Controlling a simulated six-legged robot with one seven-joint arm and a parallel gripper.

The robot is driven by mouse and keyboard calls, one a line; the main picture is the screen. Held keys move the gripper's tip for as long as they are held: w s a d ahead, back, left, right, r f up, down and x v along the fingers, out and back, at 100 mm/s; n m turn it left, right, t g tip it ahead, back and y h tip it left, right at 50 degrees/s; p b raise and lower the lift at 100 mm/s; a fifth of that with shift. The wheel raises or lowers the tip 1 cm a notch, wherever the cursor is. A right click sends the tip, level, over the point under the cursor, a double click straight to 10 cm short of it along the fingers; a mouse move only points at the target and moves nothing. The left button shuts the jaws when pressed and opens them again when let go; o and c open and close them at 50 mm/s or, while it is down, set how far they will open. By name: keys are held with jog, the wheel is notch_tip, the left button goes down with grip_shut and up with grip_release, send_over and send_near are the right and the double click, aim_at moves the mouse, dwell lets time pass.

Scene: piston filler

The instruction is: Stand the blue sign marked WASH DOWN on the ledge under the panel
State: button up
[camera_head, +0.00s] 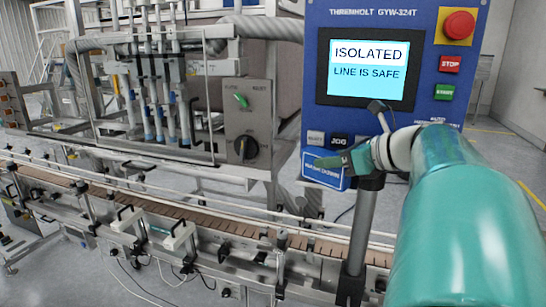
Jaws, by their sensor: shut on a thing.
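A small blue sign (322,177) with a pale border and lettering too small to read is just below the lower left of the blue panel (316,100). My gripper (338,161) is shut on the sign and covers part of its face and upper right edge. The sign looks slightly tilted. I cannot make out the ledge clearly; my gripper, the sign and my arm cover much of the panel's lower edge. I cannot tell whether the sign touches anything there.
The panel's screen (367,70) reads ISOLATED, LINE IS SAFE. A red emergency knob (459,25), red STOP (450,64) and green START (444,92) buttons are at its right. A grey post (362,228) stands below. The conveyor (190,217) with rails runs across the front.

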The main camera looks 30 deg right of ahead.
jog(key=shift+f, duration=0.2)
jog(key=o, duration=1)
jog(key=shift+r, duration=0.2)
jog(key=shift+s+d+r, duration=0.1)
jog(key=shift+s+r, duration=0.1)
jog(key=shift+s, duration=0.15)
jog(key=v, duration=1.1)
jog(key=shift+s+r, duration=0.1)
jog(key=shift+r, duration=0.05)
